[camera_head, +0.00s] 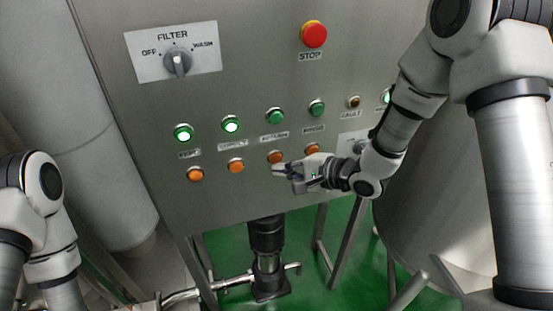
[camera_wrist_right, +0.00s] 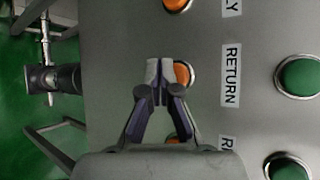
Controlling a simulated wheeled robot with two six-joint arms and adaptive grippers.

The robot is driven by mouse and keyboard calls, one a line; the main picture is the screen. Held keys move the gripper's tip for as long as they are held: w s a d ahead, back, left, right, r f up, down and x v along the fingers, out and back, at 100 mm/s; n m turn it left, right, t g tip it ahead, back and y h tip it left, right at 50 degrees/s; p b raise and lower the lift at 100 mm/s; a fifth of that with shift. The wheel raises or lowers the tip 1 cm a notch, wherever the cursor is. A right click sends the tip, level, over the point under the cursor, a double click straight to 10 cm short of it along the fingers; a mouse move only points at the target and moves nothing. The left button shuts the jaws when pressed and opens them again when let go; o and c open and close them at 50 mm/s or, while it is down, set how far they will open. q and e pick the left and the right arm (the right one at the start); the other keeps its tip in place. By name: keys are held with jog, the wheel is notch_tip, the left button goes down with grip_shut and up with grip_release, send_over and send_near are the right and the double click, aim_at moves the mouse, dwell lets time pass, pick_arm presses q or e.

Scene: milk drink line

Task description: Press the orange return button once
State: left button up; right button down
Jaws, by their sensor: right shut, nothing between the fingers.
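The orange return button (camera_head: 275,156) is the third in the lower row of the grey panel. In the right wrist view the button (camera_wrist_right: 183,73) sits beside the RETURN label (camera_wrist_right: 231,76), partly hidden by my fingertips. My right gripper (camera_head: 278,171) is shut and empty, with its tips just below the button in the head view. The tips (camera_wrist_right: 160,70) overlap the button's edge in the wrist view; I cannot tell whether they touch it. My left gripper is not in view; only left arm links show.
Other orange buttons (camera_head: 236,165) (camera_head: 313,149) flank it. Green buttons (camera_head: 275,116) form the row above. A red stop button (camera_head: 314,34) and a filter knob (camera_head: 178,62) are higher up. A steel tank (camera_head: 430,190) stands at the right.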

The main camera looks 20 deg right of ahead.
jog(key=s, duration=0.5)
jog(key=shift+d, duration=0.1)
dwell(0.7)
jog(key=s+d+f+g+h+b, duration=0.15)
jog(key=s+f+g+b, duration=0.35)
jog(key=f, duration=0.9)
jog(key=s+f+h+b, duration=0.25)
jog(key=s+f, duration=0.55)
jog(key=f, duration=0.7)
jog(key=s+d+f+n+g+h+b, duration=0.1)
jog(key=s+d+f+n+g+h, duration=0.1)
jog(key=s+d+f+n, duration=0.2)
jog(key=s+d+f+n+g+h+b, duration=0.1)
jog(key=s+d+f+n+g+h, duration=0.1)
jog(key=s+n, duration=0.6)
jog(key=shift+d+f+n+g+h, duration=0.3)
jog(key=shift+d+f+n, duration=0.1)
jog(key=shift+d+f, duration=0.5)
